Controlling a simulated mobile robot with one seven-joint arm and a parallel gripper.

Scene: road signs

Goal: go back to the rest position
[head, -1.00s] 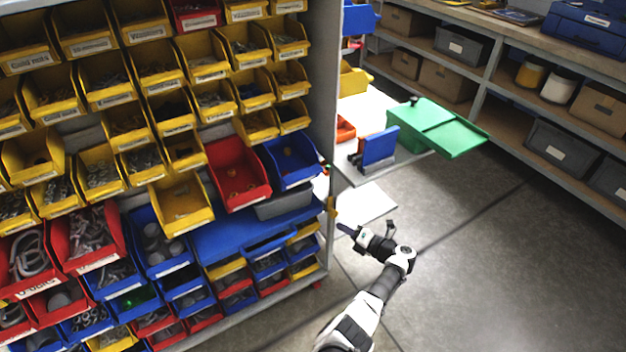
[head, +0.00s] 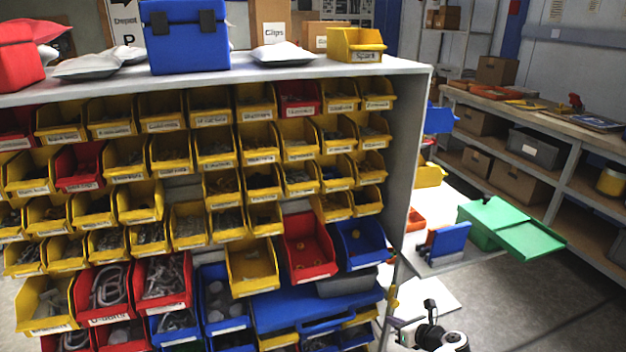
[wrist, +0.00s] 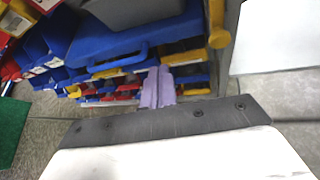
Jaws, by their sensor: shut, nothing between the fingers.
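My gripper (wrist: 158,88) shows in the wrist view as two pale purple fingers side by side, shut with nothing between them. Behind the fingers are blue and yellow bins of the rack. In the head view my gripper (head: 396,323) is low, at the right edge of the bin rack, partly cut off by the bottom of the picture. I cannot tell the exact gap between it and the rack's side panel.
The bin rack (head: 415,110) fills the left and middle, with a blue box (head: 185,40) on top. A green bin (head: 515,228) and a blue holder (head: 447,240) stand on a low surface at right. Grey floor (head: 560,310) is clear at lower right.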

